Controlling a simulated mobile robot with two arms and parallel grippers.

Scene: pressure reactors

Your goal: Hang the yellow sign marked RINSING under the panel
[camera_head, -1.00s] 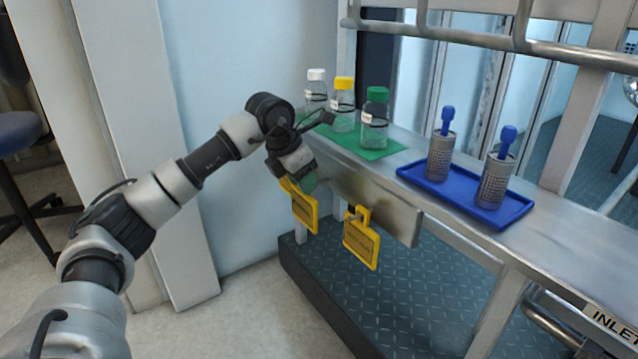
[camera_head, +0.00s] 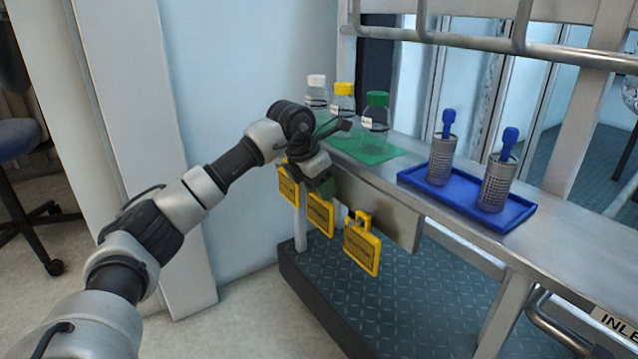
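Three yellow signs with dark lettering too small to read show along the steel panel (camera_head: 385,215). One sign (camera_head: 288,190) is at the left, partly behind my arm. The middle sign (camera_head: 320,217) is directly below my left gripper (camera_head: 322,188), which appears shut on its top; the fingertips are mostly hidden. The third sign (camera_head: 362,250) hangs at the right, its handle loop at the panel's lower edge. I cannot tell whether the middle sign touches the panel. My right gripper is not in view.
Above the panel, a shelf holds three bottles, white-capped (camera_head: 316,95), yellow-capped (camera_head: 342,103) and green-capped (camera_head: 376,120), on a green mat (camera_head: 385,155). A blue tray (camera_head: 520,212) with two metal mesh cylinders is farther right. A rail crosses above.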

